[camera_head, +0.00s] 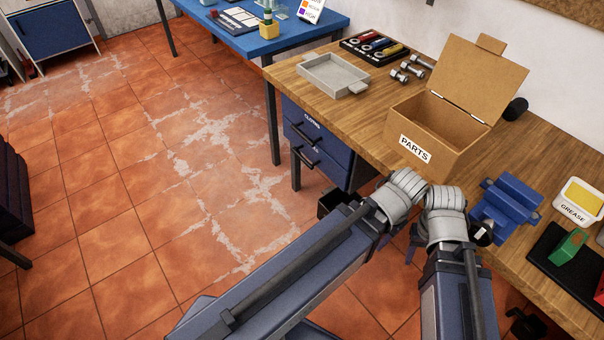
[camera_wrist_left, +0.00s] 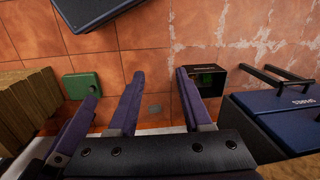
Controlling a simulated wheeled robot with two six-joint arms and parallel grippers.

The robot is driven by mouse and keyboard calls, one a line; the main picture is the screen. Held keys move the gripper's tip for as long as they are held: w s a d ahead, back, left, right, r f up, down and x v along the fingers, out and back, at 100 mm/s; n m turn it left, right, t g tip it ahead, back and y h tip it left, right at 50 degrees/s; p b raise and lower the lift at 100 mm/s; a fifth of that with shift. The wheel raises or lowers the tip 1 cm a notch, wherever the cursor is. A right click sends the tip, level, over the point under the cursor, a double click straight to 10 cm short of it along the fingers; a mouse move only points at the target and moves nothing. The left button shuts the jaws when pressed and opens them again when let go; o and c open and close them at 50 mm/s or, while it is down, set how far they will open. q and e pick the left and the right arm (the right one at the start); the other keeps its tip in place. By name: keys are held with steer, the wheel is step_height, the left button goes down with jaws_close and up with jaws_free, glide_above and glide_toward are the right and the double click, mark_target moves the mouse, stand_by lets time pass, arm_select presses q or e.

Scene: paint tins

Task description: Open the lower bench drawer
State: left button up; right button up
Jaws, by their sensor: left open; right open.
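The blue drawer unit hangs under the wooden bench (camera_head: 375,110). Its upper drawer (camera_head: 312,118) has a white label and a black bar handle. The lower drawer (camera_head: 330,168) sits below, with its own black handle (camera_head: 305,159); both look shut. The blue drawer unit (camera_wrist_left: 285,120) also shows at the right of the left wrist view, with two dark handles. My left gripper (camera_wrist_left: 160,72) is open and empty, to the left of the handles there and apart from them. My arm links hide it in the head view. My right gripper is mostly hidden behind its arm; nothing shows in it.
A black bin (camera_head: 333,202) stands on the floor by the drawers; it also shows in the left wrist view (camera_wrist_left: 215,80). The bench top holds a PARTS box (camera_head: 425,130), a grey tray (camera_head: 333,75) and a blue vise (camera_head: 507,207).

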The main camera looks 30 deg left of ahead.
arm_select(q)
step_height(320, 180, down, 18)
steer(key=b, duration=1.5)
steer(key=n+t+h+b, duration=0.8)
steer(key=n+t+b, duration=0.9)
steer(key=b, duration=0.3)
glide_toward(311, 153)
steer(key=shift+x, duration=2.75)
